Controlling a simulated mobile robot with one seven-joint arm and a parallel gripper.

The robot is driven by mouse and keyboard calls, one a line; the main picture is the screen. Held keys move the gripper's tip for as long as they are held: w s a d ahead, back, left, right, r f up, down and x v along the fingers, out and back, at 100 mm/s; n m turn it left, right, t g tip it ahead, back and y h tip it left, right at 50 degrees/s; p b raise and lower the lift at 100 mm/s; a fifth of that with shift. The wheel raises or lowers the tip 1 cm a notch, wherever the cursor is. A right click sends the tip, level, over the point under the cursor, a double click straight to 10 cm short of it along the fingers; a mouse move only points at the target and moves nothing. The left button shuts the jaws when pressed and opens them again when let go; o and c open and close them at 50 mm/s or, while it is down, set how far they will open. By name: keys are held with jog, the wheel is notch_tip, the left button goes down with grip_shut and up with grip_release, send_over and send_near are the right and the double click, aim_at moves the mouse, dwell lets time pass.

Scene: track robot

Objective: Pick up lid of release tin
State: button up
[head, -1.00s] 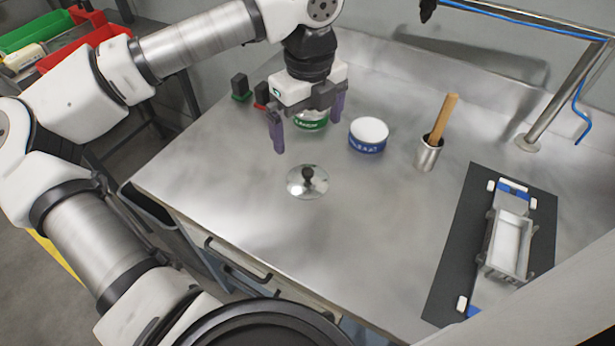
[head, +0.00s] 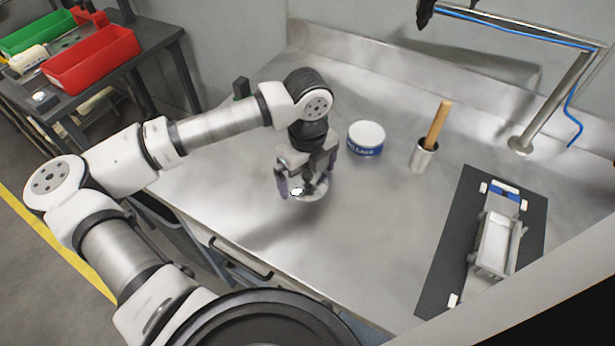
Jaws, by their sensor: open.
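A round, shiny metal lid (head: 318,193) with a dark knob lies on the steel bench in the head view, partly covered by my gripper. My gripper (head: 305,180) points down over the lid, its jaws open with one purple finger to the left of the knob and the other to the right, partly out of sight. Whether the fingers touch the knob is unclear. A white-topped tin with a blue label (head: 366,140) stands behind and right of my gripper.
A metal cup (head: 422,157) with a wooden handle stands to the right. A black mat (head: 450,243) with a blue and white model truck (head: 497,240) lies farther right. A metal pipe stand (head: 550,100) rises at the back right. The bench front centre is clear.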

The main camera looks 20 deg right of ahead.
jog(key=c, duration=0.9)
jog(key=shift+r, duration=0.1)
